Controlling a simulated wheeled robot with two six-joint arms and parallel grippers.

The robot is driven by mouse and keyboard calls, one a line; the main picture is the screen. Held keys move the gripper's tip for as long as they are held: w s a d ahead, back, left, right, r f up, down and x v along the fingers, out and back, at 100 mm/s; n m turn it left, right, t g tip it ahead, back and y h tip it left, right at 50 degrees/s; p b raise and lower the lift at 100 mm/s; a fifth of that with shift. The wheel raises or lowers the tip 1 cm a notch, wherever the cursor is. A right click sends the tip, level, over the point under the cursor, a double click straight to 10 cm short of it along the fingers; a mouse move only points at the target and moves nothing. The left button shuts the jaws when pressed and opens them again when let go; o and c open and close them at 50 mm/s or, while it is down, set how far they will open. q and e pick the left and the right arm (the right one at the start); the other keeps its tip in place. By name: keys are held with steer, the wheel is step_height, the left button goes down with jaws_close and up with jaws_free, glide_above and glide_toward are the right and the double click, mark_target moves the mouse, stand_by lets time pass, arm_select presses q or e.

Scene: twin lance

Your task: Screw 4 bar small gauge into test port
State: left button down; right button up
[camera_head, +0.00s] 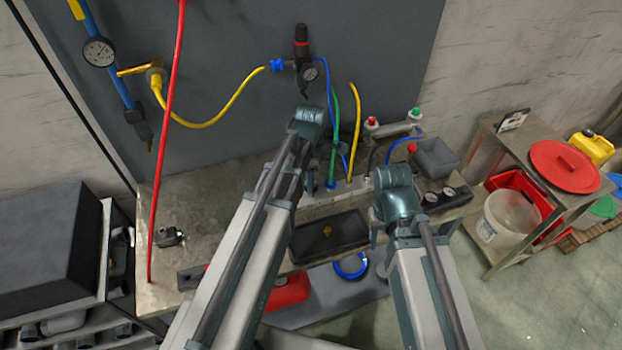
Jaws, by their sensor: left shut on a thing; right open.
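Two small round dial gauges, one nearer the middle (431,197) and one to its right (449,191), show at the right end of the bench. I cannot read their scales or tell which is the 4 bar one. A pale block (322,207) with hoses at it lies along the middle of the bench, partly behind my arms. I cannot make out the test port. My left arm reaches up over the middle of the bench and my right arm ends lower, to its right.
A regulator (303,52) with a gauge hangs on the grey panel. A side table (488,150) with a red lid (565,166) is at right.

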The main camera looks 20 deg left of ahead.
arm_select(q)
steer(key=m, duration=0.5)
steer(key=shift+m, duration=0.3)
steer(key=m, duration=0.6)
steer(key=c, duration=0.5)
jaws_free()
